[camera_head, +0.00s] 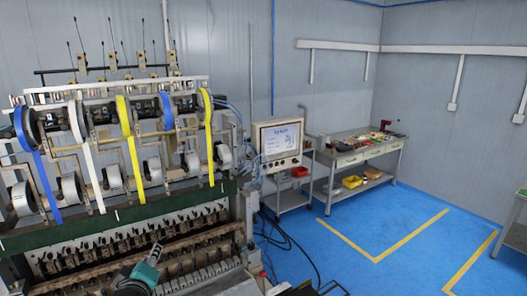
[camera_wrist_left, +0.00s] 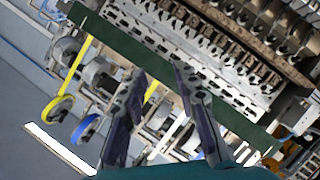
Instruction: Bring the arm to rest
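My left gripper (camera_head: 156,250) shows at the lower left of the head view, at the end of a teal and dark wrist, in front of the coil winder (camera_head: 120,222). In the left wrist view its two dark fingers (camera_wrist_left: 158,70) stand apart, with nothing between them. Behind the fingers are the winder's dark green beam (camera_wrist_left: 120,45) and rows of metal parts. I cannot tell the exact gap between gripper and machine. My right gripper is not in view.
The winder carries blue, white and yellow bands (camera_head: 130,150). To its right stand a monitor (camera_head: 278,139) on a cart and a workbench (camera_head: 350,152) with a yellow bin (camera_head: 352,182). Black cables (camera_head: 290,245) lie on the floor. The blue floor (camera_head: 400,220) at right is clear.

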